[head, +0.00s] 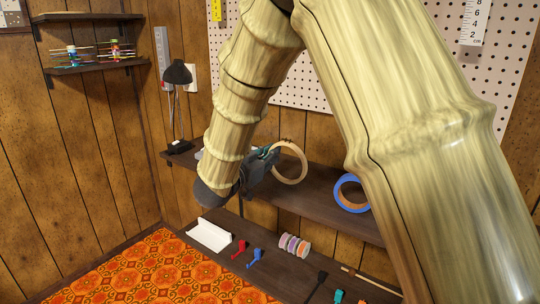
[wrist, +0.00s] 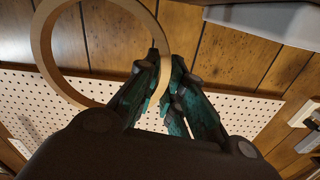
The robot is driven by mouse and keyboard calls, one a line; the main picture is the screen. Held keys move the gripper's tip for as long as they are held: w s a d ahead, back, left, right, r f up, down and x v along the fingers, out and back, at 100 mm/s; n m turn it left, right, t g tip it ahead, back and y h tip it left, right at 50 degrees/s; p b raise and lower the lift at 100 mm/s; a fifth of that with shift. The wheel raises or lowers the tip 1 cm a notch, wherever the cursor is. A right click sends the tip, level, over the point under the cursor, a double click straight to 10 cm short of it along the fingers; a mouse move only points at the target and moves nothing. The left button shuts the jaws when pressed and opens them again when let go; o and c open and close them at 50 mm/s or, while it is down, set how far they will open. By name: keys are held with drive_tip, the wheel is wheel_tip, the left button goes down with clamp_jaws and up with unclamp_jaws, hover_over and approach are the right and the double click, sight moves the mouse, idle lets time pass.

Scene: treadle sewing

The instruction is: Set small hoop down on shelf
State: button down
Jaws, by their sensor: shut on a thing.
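My gripper (head: 266,158) is shut on a pale wooden hoop (head: 305,166), which it holds by the left side of its rim, tilted up. The hoop is just above the back part of the long dark wooden shelf (head: 322,204) along the wall; whether it touches the shelf, I cannot tell. In the wrist view the hoop (wrist: 38,42) rises at the left, its rim pinched by the gripper fingers (wrist: 166,78). My arm hides part of the shelf in the head view.
A blue ring (head: 340,190) is on the shelf at right, partly behind my arm. A black lamp (head: 177,74) stands at the shelf's left end. Below are a white tray (head: 210,236), thread spools (head: 294,244) and small red and blue items. A pegboard (head: 300,85) is behind.

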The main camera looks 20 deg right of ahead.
drive_tip(key=shift+f, duration=0.25)
drive_tip(key=c, duration=1.5)
unclamp_jaws()
drive_tip(key=shift+o, duration=0.2)
drive_tip(key=shift+s+a, duration=0.1)
drive_tip(key=v, duration=1.1)
drive_tip(key=shift+s+a, duration=0.25)
drive_tip(key=shift+a, duration=0.05)
